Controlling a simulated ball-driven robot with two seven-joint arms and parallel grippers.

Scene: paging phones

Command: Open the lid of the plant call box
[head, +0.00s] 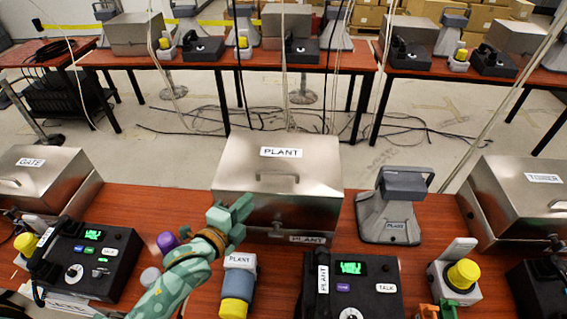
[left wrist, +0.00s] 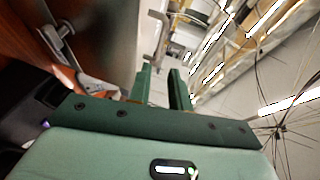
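The plant call box (head: 318,192) is a brushed-metal box at the table's middle with its lid (head: 235,175) down. The lid carries a PLANT label and a bar handle (head: 277,181). My left gripper (head: 241,207) is open and empty, at the box's front left, left of and nearer than the handle. In the left wrist view its two fingers (left wrist: 162,80) stand apart, with a metal face and a bar handle (left wrist: 157,32) just ahead. Whether it touches the box is unclear. Orange and green parts at the bottom edge seem to be my right gripper (head: 437,311), mostly cut off.
A PLANT phone (head: 380,272), a blue-and-yellow PLANT cylinder (head: 239,275) and a grey PLANT stand (head: 391,215) surround the box. The GATE box (head: 40,170) is left, the TOWER box (head: 520,190) right. Thin cables hang behind the table.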

